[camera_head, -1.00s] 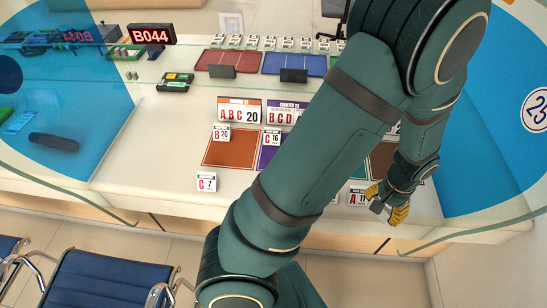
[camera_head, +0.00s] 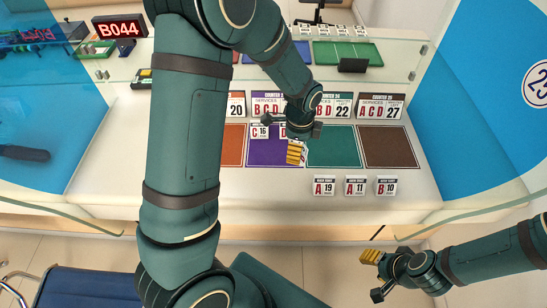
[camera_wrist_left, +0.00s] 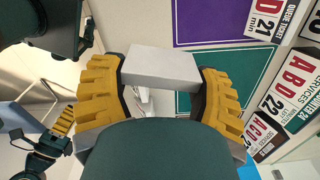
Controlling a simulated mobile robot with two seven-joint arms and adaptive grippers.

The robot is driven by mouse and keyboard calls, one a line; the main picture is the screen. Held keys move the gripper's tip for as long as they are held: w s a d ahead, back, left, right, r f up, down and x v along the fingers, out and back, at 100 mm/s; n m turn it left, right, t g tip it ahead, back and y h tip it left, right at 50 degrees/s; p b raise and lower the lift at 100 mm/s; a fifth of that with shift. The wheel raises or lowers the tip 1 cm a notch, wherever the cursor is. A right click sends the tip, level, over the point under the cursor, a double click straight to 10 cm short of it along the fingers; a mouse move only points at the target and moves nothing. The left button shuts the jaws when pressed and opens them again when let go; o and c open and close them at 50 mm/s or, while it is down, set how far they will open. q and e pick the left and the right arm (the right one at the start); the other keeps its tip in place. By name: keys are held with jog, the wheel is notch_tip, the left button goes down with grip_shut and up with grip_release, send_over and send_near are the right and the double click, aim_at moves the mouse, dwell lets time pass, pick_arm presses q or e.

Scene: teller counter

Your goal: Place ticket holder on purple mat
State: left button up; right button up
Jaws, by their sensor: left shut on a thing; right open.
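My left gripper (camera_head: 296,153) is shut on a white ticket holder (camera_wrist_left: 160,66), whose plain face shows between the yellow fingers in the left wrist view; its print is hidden. In the head view this gripper is over the counter, at the right part of the purple mat (camera_head: 263,153) near the teal mat (camera_head: 333,148). The purple mat also shows in the left wrist view (camera_wrist_left: 212,22). The C 16 holder (camera_head: 260,131) and a D holder (camera_head: 283,132) stand along its back. My right gripper (camera_head: 370,258) is open and empty, in front of the counter.
Holders A 19 (camera_head: 323,186), A 11 (camera_head: 355,186) and B 10 (camera_head: 386,186) stand in a row at the counter's front. A brown mat (camera_head: 389,147) lies right of the teal one. Service signs (camera_head: 381,107) stand behind the mats. My left arm covers much of the left side.

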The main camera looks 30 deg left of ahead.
aim_at(275, 153)
pick_arm(q)
jog(key=w+a+m+b, duration=0.35)
jog(key=a+m, duration=0.65)
jog(key=m, duration=0.5)
jog(key=f+b, duration=0.1)
jog(key=f, duration=0.3)
jog(key=f+b, duration=0.1)
jog(key=f, duration=0.4)
jog(key=shift+w+d+f, duration=0.1)
jog(key=shift+d+f, duration=0.05)
jog(key=shift+d, duration=0.05)
jog(key=o, duration=1.2)
jog(key=shift+f, duration=0.1)
